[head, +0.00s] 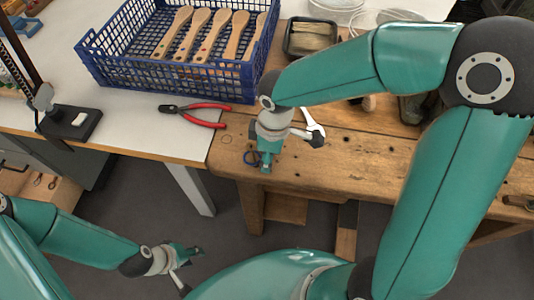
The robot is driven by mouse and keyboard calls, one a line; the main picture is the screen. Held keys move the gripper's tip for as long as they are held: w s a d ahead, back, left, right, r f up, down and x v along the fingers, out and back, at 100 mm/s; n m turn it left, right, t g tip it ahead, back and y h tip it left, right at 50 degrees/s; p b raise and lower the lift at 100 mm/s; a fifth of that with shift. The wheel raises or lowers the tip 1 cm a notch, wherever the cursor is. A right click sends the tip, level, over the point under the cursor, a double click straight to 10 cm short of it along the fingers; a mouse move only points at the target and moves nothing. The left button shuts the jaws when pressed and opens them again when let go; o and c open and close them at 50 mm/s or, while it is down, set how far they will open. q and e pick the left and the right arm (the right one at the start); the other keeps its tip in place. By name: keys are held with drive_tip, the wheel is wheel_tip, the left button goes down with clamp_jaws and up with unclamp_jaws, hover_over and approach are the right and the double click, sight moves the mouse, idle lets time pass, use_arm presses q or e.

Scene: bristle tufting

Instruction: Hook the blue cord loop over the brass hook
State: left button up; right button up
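A small dark-blue loop (251,158), likely the cord loop, shows at the front edge of the wooden bench, right beside the tip of my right gripper (265,167). I cannot tell whether that gripper holds it. My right gripper points down at the bench's front left part, and its fingers are too small to read. My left gripper (196,251) is low in the picture, over the floor in front of the bench and well apart from the loop. Its finger opening is not clear. I cannot make out the brass hook; it may be hidden by my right arm.
The wooden bench (360,150) carries a dark tray (312,50) at the back. Red-handled pliers (207,122) lie on the white table (140,132). A blue crate (165,80) holds several wooden brush handles.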

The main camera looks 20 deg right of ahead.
drive_tip(key=shift+f+b, duration=0.35)
drive_tip(key=shift+f, duration=0.1)
drive_tip(key=o, duration=1.3)
drive_tip(key=shift+r, duration=0.15)
wheel_tip(320, 180, up, 10)
drive_tip(key=p, duration=0.8)
drive_tip(key=shift+r+p, duration=0.15)
drive_tip(key=shift+p, duration=0.15)
idle(0.5)
